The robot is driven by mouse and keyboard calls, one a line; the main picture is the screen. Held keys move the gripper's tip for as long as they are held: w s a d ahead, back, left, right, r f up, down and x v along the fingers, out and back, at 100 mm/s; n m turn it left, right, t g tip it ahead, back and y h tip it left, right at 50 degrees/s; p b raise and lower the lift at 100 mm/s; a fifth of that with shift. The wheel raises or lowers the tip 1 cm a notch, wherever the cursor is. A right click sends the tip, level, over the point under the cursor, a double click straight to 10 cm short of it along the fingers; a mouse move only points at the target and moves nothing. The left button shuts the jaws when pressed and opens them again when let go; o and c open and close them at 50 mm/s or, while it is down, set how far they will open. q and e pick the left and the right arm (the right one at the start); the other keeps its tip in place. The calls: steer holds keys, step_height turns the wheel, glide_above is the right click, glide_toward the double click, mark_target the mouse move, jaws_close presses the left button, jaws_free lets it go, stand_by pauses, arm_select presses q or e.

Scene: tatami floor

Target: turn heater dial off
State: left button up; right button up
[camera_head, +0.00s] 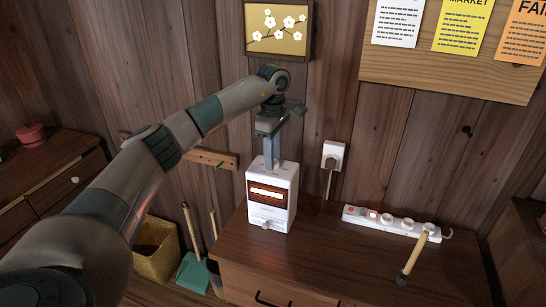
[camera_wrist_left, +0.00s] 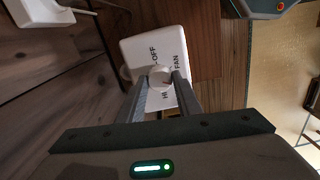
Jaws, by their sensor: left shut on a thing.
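The white heater (camera_head: 271,196) stands on the wooden cabinet, its front element glowing orange. In the left wrist view the white heater top (camera_wrist_left: 137,47) carries the labels OFF, FAN and HI around a round pale dial (camera_wrist_left: 159,76). My left gripper (camera_head: 272,163) points straight down onto the heater top. In the wrist view its two fingers (camera_wrist_left: 161,84) are shut on the dial, one on each side. The dial's pointer is too small to read, so I cannot tell its setting. My right gripper is not in view.
A white power strip (camera_head: 391,221) with a lit switch lies right of the heater on the cabinet (camera_head: 330,254). A wall outlet (camera_head: 333,156) holds a plug. A yellow bin (camera_head: 155,250) and a green dustpan (camera_head: 193,274) are at left.

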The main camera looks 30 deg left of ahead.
arm_select(q)
steer(key=n, duration=0.6)
steer(key=shift+n, duration=0.3)
steer(key=n, duration=1.3)
steer(key=shift+n, duration=0.3)
steer(key=n, duration=0.2)
steer(key=shift+n+p, duration=0.3)
steer(key=shift+p, duration=0.05)
steer(key=shift+n, duration=0.4)
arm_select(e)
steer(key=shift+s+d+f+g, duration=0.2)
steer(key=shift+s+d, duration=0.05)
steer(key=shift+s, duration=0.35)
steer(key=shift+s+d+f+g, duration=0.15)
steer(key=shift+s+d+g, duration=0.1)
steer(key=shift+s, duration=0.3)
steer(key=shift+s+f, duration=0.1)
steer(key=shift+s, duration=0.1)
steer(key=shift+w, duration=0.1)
